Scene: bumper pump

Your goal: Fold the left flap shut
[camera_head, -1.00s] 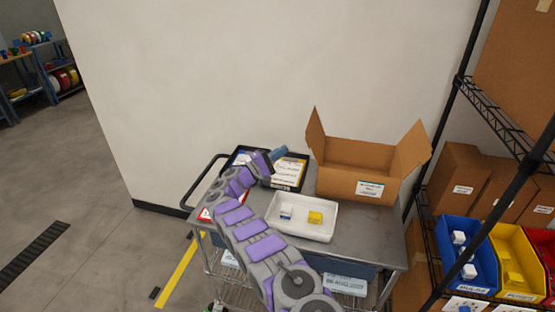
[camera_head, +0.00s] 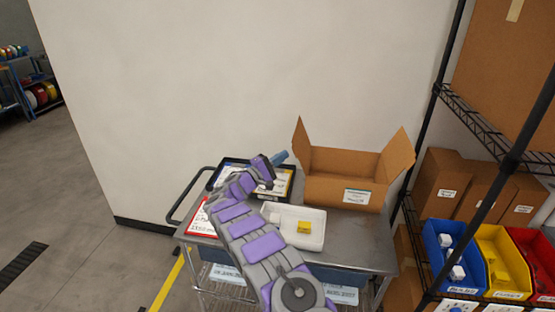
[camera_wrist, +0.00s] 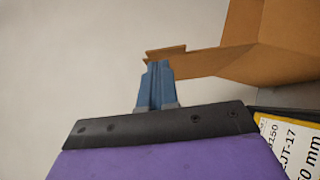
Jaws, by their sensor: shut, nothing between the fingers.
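The cardboard box (camera_head: 325,191) stands on the cart with its left flap (camera_head: 301,142) and right flap (camera_head: 398,156) both open and raised. My gripper (camera_head: 283,155) is shut and empty, just left of the box near the left flap. In the wrist view my gripper's blue fingers (camera_wrist: 157,82) are together, pointing toward the cardboard flap (camera_wrist: 195,61). The fingertips overlap the flap's near end there; I cannot tell whether they touch it. The box body also shows in the wrist view (camera_wrist: 270,40).
A white tray (camera_head: 312,243) with a yellow block (camera_head: 304,227) and a white block stands in front of the box. A black tray (camera_head: 228,166) with labelled cards lies left of the box. Shelving with blue, yellow and red bins (camera_head: 497,265) stands at the right.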

